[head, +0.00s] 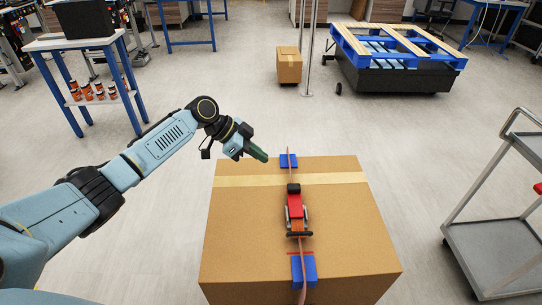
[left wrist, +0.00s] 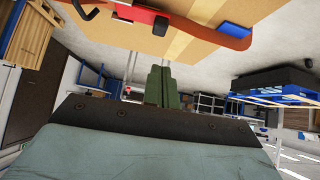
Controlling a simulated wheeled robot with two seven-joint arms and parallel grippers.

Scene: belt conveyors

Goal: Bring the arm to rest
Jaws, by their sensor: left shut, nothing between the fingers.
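My left arm comes in from the left in the head view, light blue with black joints. Its gripper (head: 260,155) is shut and empty, with green fingers, beside the far left corner of a large cardboard box (head: 240,235). In the left wrist view the two green fingers (left wrist: 162,85) are together with nothing between them. My right gripper is not in view.
On the box lie a red and black tool (head: 295,208) and blue blocks (head: 304,271) along a thin strap. A grey cart (head: 495,250) stands at the right. A blue pallet (head: 390,50), a small carton (head: 289,66) and a blue-legged table (head: 75,42) stand farther back.

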